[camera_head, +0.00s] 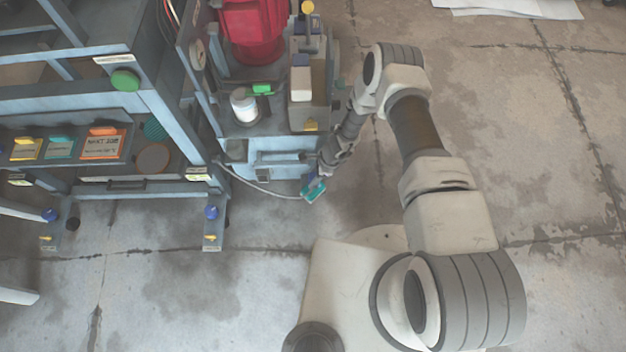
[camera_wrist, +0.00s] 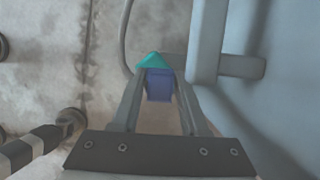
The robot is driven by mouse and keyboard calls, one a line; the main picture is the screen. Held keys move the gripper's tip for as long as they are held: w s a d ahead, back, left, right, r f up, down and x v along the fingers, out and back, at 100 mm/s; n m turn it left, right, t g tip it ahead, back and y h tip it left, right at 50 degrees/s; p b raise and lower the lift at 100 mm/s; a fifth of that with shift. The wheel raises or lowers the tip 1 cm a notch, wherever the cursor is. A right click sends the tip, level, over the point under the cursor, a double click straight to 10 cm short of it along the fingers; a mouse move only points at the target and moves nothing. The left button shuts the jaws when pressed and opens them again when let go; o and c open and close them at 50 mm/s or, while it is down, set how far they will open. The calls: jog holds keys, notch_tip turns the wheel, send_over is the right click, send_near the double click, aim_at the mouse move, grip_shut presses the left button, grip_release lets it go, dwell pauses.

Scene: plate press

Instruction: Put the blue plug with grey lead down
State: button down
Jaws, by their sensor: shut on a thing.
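My gripper (camera_head: 317,180) is shut on the blue plug (camera_wrist: 158,86), which sits between the two fingers in the wrist view. A teal piece (camera_wrist: 152,61) shows at the plug's far end, and it also shows in the head view (camera_head: 315,192). The grey lead (camera_head: 262,188) runs from the plug in a sagging curve to the left, towards the bench frame. Part of the lead (camera_wrist: 126,40) also curves past at the top of the wrist view. The plug is held in front of the press's blue base; its height above the floor is hard to tell.
A blue-grey bar handle (camera_head: 280,157) is on the press base close behind my gripper, and a pale blue upright (camera_wrist: 207,40) stands close at right in the wrist view. A white jar (camera_head: 244,105) and a green block (camera_head: 262,89) stand above. Concrete floor (camera_head: 180,290) is clear in front.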

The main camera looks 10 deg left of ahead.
notch_tip(320, 180, down, 2)
jog(key=shift+f+b, duration=0.15)
jog(key=shift+b, duration=0.2)
jog(key=shift+c, duration=2.1)
grip_release()
jog(key=p+v, duration=0.5)
jog(key=v, duration=0.7)
